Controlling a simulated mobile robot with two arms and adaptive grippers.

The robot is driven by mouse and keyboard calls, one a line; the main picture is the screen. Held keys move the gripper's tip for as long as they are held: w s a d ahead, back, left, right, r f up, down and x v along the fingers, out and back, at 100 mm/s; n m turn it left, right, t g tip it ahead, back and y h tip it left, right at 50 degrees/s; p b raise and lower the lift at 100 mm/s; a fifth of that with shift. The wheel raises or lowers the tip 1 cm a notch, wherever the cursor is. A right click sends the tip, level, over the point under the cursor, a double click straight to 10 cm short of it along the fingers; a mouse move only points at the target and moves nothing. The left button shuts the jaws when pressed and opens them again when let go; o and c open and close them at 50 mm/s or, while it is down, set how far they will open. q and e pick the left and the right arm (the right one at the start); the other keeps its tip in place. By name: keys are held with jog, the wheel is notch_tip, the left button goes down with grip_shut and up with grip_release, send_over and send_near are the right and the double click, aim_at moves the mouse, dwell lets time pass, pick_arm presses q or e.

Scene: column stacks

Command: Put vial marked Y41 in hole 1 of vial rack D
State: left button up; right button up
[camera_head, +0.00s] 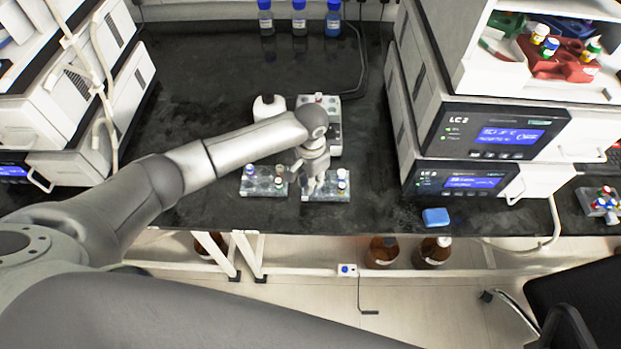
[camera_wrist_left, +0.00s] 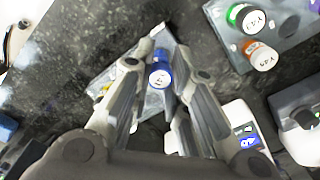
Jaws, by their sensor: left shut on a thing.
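My left gripper (camera_head: 316,184) is over the right one of two small grey racks (camera_head: 313,195) near the front edge of the bench. In the left wrist view, the left gripper (camera_wrist_left: 158,88) is shut on a blue-capped vial (camera_wrist_left: 158,74), which sits between its fingertips. The cap's marking is too small to read surely. The rack (camera_wrist_left: 152,104) lies below the vial; I cannot tell whether the vial's lower end is in a hole. Pale-capped vials (camera_head: 341,178) stand at this rack's right side. My right gripper is not in view.
The left rack (camera_head: 263,188) holds several vials; green-capped (camera_wrist_left: 252,20) and orange-capped (camera_wrist_left: 262,57) ones show in the left wrist view. LC instruments (camera_head: 490,135) flank the right. A blue block (camera_head: 436,217) lies near the front edge.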

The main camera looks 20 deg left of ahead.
pick_arm(q)
jog(key=shift+f, duration=0.15)
jog(key=shift+f, duration=0.35)
jog(key=shift+f, duration=0.15)
jog(key=o, duration=0.9)
jog(key=shift+c, duration=0.2)
jog(key=o, duration=0.3)
jog(key=shift+o, duration=0.2)
